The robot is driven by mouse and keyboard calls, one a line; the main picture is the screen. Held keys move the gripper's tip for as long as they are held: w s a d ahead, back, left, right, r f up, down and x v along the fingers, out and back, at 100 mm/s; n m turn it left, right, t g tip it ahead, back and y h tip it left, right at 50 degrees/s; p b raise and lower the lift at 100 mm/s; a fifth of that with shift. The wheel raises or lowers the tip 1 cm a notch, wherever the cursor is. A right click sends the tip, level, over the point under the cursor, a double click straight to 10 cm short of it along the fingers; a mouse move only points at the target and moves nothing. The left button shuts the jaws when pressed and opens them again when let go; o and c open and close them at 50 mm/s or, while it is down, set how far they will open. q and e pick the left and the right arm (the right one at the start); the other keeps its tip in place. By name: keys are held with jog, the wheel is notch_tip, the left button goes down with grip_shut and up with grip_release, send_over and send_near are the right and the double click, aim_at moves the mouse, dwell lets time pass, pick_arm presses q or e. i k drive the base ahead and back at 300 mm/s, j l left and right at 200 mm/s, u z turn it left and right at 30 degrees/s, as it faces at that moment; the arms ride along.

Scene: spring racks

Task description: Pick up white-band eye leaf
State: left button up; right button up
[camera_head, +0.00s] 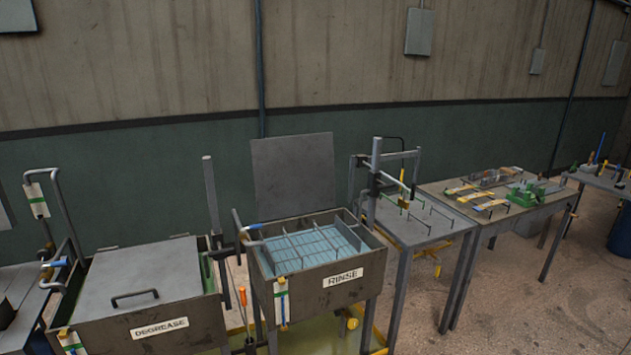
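Several small flat yellowish pieces (463,190) lie on the wooden-topped table (436,187) at the right. They may be spring leaves, but they are too small for me to tell an eye or a white band on any of them. Another yellowish piece (490,205) lies a little nearer the front of that table. I cannot single out the white-band eye leaf. Neither of my grippers shows in the head view.
A closed DEGREASE tank (150,275) stands at left. An open RINSE tank (341,280) with a rack inside is at centre. A grey table (405,235) with hooked posts adjoins it. A green fixture (526,192) sits on the wooden-topped table. Floor at lower right is clear.

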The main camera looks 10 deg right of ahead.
aim_at(503, 176)
jog(key=i+l+z, duration=0.25)
jog(key=l+z, duration=0.2)
jog(key=i+l+z, duration=0.25)
jog(key=z, duration=0.15)
jog(key=i+l+z, duration=0.3)
jog(key=z, duration=0.15)
jog(key=i+l+z, duration=0.1)
jog(key=i+z, duration=0.3)
jog(key=i+l, duration=0.1)
jog(key=i, duration=0.55)
jog(key=i+l, duration=0.15)
jog(key=i, duration=0.5)
jog(key=i+l, duration=0.1)
jog(key=i, duration=0.6)
jog(key=i+l+u, duration=0.1)
jog(key=i+u, duration=0.15)
jog(key=i+l+u, duration=0.25)
jog(key=i, duration=0.2)
jog(key=i+j, duration=0.05)
